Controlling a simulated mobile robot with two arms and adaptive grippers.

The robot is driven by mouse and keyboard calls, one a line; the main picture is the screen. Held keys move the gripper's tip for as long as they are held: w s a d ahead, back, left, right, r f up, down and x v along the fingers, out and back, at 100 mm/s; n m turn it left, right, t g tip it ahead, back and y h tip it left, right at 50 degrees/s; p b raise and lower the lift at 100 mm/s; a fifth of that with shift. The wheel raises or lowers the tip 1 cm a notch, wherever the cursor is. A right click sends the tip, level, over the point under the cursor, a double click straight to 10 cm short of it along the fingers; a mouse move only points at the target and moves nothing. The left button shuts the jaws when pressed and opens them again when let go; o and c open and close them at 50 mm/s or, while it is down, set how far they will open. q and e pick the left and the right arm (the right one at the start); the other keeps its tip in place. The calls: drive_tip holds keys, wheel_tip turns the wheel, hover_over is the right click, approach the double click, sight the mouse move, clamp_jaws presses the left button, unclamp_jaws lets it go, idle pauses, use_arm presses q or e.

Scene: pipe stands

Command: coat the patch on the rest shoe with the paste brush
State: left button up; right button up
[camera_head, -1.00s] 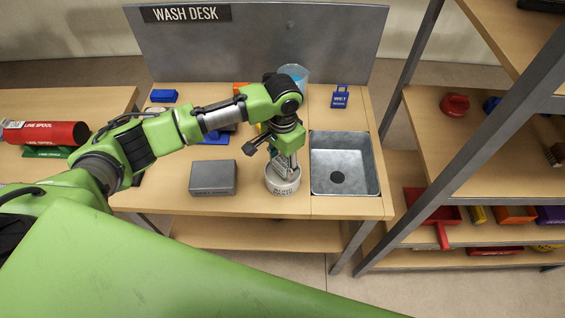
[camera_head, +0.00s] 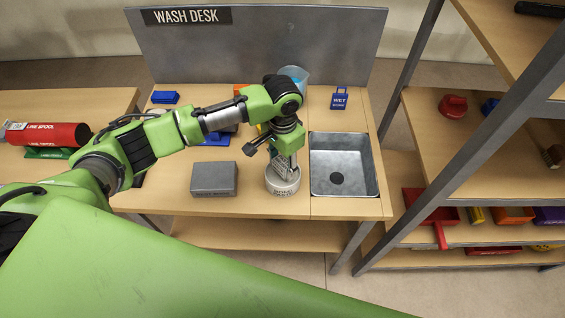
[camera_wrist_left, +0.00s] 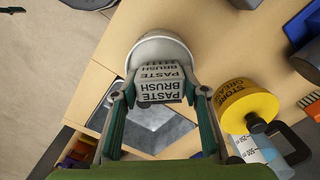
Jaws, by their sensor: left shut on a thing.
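My left gripper (camera_wrist_left: 160,100) is shut on the paste brush (camera_wrist_left: 158,86), a pale block lettered PASTE BRUSH in the left wrist view. The brush's lower end is at a round, pale pot (camera_wrist_left: 160,40); its bristles are hidden, so I cannot tell how deep they sit. In the head view the pot (camera_head: 283,186) stands on the wash desk, with my left gripper (camera_head: 285,166) pointing down over it. I cannot make out the rest shoe or its patch for certain. My right gripper is not in view.
A grey box (camera_head: 214,179) stands left of the pot, and a metal sink (camera_head: 341,184) is to its right. A blue WET sign (camera_head: 340,97) stands behind the sink. A yellow jar (camera_wrist_left: 246,106) is close to the gripper.

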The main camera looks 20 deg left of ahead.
sight(282, 162)
use_arm(q)
drive_tip(key=shift+r+p, duration=0.65)
drive_tip(key=shift+r, duration=0.25)
drive_tip(key=shift+r+p, duration=0.3)
drive_tip(key=shift+r, duration=1.9)
drive_tip(key=shift+a, duration=0.1)
